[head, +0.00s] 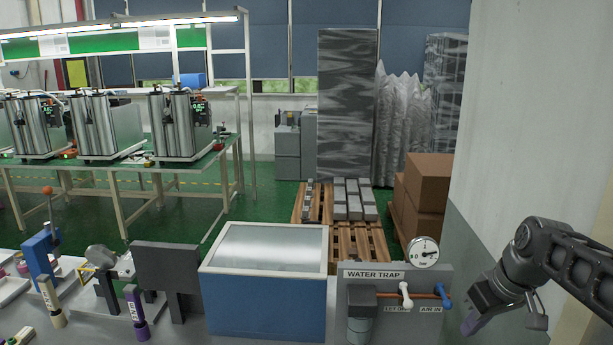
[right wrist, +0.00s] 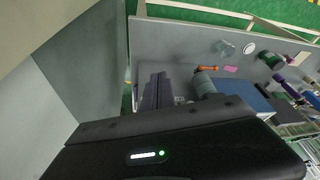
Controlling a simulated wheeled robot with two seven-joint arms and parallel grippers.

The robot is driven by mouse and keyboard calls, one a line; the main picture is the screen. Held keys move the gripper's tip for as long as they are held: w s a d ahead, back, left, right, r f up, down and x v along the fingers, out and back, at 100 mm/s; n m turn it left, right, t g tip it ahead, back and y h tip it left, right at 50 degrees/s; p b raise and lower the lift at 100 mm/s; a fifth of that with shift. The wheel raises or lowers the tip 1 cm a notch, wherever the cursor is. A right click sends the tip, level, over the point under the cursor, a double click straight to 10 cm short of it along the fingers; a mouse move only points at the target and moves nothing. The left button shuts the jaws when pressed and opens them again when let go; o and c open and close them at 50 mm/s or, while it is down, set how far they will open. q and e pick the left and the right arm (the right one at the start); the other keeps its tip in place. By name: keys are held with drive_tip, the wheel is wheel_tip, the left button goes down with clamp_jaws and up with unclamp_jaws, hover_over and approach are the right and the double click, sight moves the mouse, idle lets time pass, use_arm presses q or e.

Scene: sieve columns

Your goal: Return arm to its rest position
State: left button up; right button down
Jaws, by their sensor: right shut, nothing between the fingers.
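My right arm comes in from the right edge of the head view, and its gripper (head: 484,312) hangs to the right of the water trap panel (head: 440,274), apart from it. The right gripper is shut and empty. In the right wrist view its dark fingers (right wrist: 152,92) show above the dark wrist housing, with the bench beyond. My left arm and left gripper do not show in the head view.
A blue box (head: 262,305) with a pale lid stands left of the water trap panel. A dark panel (head: 170,268), a blue stand (head: 42,258) and sample tubes (head: 137,310) stand further left. A white wall (head: 535,130) rises close behind my right arm.

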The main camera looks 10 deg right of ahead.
drive_tip(key=a+f+g+y+b, duration=0.1)
drive_tip(key=a+f, duration=0.5)
drive_tip(key=f, duration=0.5)
drive_tip(key=s+a+f+m+b, duration=0.1)
drive_tip(key=a+f, duration=0.6)
drive_tip(key=f, duration=0.4)
drive_tip(key=a+f+g+y, duration=0.1)
drive_tip(key=a+f, duration=0.5)
drive_tip(key=f, duration=0.5)
drive_tip(key=s+a+f+m+b, duration=0.1)
drive_tip(key=s+a+f, duration=0.5)
drive_tip(key=s, duration=0.4)
drive_tip(key=s+a+f+m+g+y+b, duration=0.1)
drive_tip(key=s+a+f, duration=0.5)
drive_tip(key=s+f, duration=0.2)
drive_tip(key=shift+s+a+f, duration=0.2)
drive_tip(key=shift+s+a, duration=0.15)
drive_tip(key=shift+s, duration=0.7)
